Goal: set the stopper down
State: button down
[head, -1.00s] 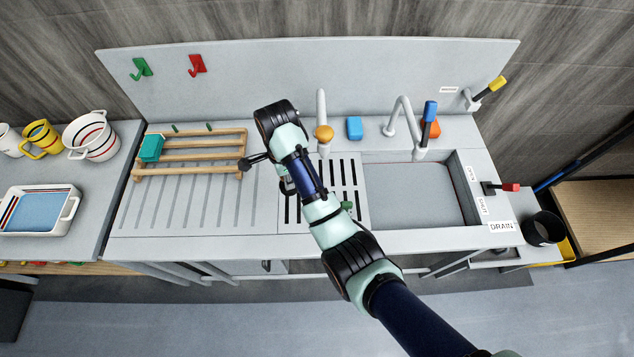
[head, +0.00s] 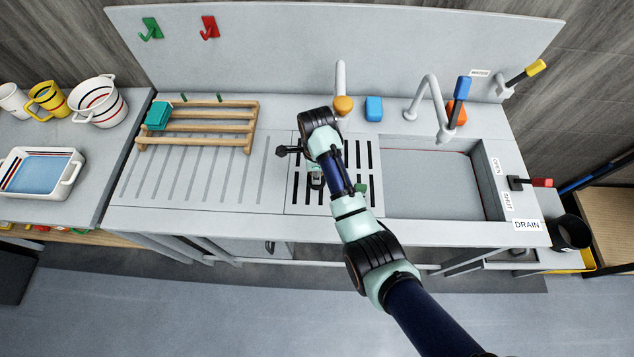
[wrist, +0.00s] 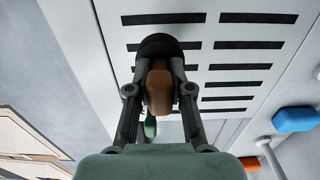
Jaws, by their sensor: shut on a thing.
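The stopper, a dark round disc (wrist: 158,45) with a brown grip (wrist: 159,88), is between my gripper's fingers (wrist: 159,90) in the wrist view. The fingers are shut on the brown grip. The disc is over the slotted panel (wrist: 195,18); I cannot tell whether it touches it. In the head view my gripper (head: 316,182) is over the left part of the slotted panel (head: 298,205), left of the sink basin (head: 430,180).
A wooden rack (head: 215,128) with a teal block (head: 158,115) stands on the ribbed drainboard (head: 200,175) to the left. A small green thing (head: 361,188) shows beside my arm.

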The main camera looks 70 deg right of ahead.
jog(key=shift+f+b, duration=0.35)
jog(key=shift+f, duration=2)
jog(key=shift+f, duration=0.15)
jog(key=c, duration=1)
grip_release()
jog(key=shift+c, duration=0.2)
notch_tip(320, 180, up, 12)
jog(key=shift+r+p, duration=0.2)
jog(key=shift+p, duration=0.65)
